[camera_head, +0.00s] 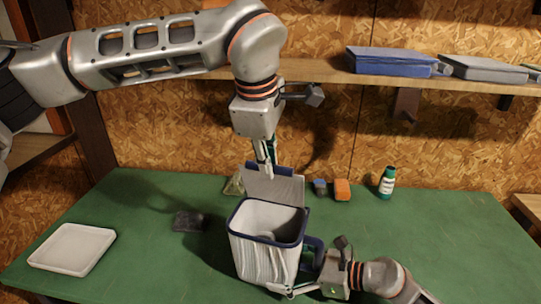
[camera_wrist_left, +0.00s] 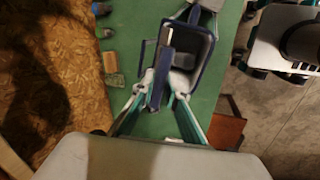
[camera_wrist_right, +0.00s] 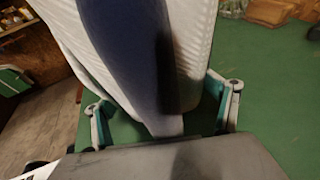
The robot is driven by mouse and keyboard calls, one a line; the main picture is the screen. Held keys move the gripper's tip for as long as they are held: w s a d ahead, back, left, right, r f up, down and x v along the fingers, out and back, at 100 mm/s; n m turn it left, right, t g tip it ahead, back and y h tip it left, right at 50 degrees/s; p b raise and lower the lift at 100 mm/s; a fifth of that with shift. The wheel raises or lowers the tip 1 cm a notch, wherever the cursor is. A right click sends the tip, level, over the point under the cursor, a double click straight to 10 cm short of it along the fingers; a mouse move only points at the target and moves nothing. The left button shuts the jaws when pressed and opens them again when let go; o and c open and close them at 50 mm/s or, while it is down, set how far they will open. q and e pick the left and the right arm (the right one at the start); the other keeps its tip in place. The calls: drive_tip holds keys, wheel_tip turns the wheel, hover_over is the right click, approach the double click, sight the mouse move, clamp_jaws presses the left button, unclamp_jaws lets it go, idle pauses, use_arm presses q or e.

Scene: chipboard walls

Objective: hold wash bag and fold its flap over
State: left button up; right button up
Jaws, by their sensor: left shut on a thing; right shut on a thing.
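The wash bag (camera_head: 262,250) stands open on the green table, white with dark blue trim and a blue handle (camera_head: 313,250) on its right. Its flap (camera_head: 275,188) stands up at the back of the opening. My left gripper (camera_head: 266,168) comes from above and is shut on the flap's upper edge. In the left wrist view the fingers (camera_wrist_left: 159,88) lie on both sides of the flap (camera_wrist_left: 160,68). My right gripper (camera_head: 291,290) is shut on the bag low at its right side. In the right wrist view the bag's white side (camera_wrist_right: 190,30) and a blue band fill the space between the fingers (camera_wrist_right: 165,108).
A white tray (camera_head: 72,250) lies at the left and a dark flat item (camera_head: 188,221) left of the bag. A shelf (camera_head: 420,82) hangs above. The table's right side is clear.

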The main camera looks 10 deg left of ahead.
use_arm(q)
drive_tip(key=shift+s+f, duration=0.2)
drive_tip(key=shift+s, duration=0.3)
drive_tip(key=shift+a, duration=0.1)
drive_tip(key=shift+s+a+f, duration=0.1)
drive_tip(key=shift+s+f, duration=0.25)
drive_tip(key=shift+s, duration=0.25)
drive_tip(key=shift+s+a+f, duration=0.1)
drive_tip(key=shift+s+f, duration=0.25)
drive_tip(key=shift+s, duration=0.2)
drive_tip(key=shift+s+f, duration=0.1)
drive_tip(key=shift+s+a+f, duration=0.2)
drive_tip(key=shift+s+f, duration=0.65)
